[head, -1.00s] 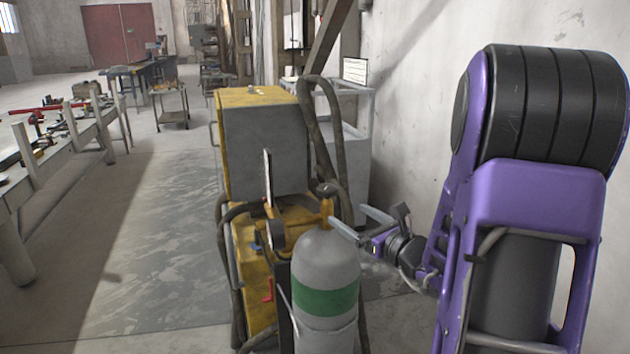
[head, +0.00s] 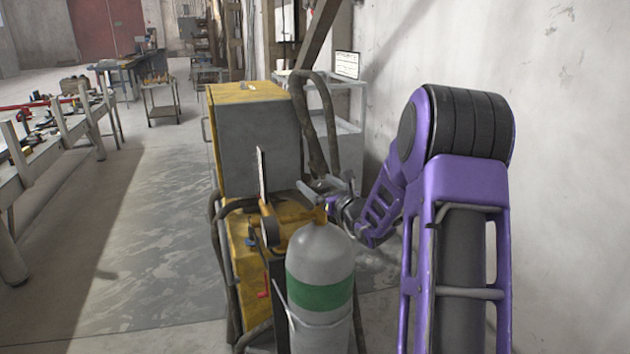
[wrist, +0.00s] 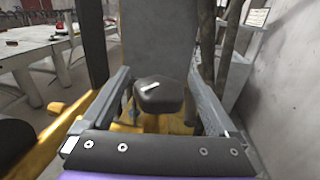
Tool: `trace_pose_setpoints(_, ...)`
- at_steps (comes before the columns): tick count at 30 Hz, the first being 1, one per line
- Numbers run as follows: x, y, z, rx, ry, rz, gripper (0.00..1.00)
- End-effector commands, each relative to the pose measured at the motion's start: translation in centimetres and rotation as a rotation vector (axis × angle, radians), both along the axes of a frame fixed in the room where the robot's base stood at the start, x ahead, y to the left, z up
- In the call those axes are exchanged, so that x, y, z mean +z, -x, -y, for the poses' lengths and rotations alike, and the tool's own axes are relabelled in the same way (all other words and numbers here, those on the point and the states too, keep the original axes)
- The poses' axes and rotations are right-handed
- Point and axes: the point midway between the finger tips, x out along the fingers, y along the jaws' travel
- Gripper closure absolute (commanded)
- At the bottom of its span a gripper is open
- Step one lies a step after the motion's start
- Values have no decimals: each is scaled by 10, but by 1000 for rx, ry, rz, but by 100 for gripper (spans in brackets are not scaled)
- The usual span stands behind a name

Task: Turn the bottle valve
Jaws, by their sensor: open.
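The bottle (head: 320,275) is an upright grey gas cylinder with a rounded top and a green band, in front of the yellow machine in the head view. My gripper (head: 325,186) is just above and behind the bottle's top, with its fingers pointing away. In the wrist view my gripper (wrist: 159,72) is open, with a finger on each side of a dark, blocky knob (wrist: 160,97) with a pale mark on top. The knob looks like the valve, but I cannot be sure. Gaps show between it and both fingers. The valve is not clear in the head view.
The yellow and grey machine (head: 258,150) stands right behind the bottle, with dark hoses (head: 325,120) looping beside it. A bare wall (head: 560,170) is at the right. A long workbench (head: 45,150) stands at the left, with open floor (head: 150,240) between.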

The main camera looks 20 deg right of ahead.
Motion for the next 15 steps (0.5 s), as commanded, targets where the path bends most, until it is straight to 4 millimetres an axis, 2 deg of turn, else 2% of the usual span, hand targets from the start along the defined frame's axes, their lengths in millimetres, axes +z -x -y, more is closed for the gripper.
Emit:
trace_pose_setpoints(6,0,-17,-3,1,0,0,6)
trace_pose_setpoints(15,0,-19,-3,0,1,0,8)
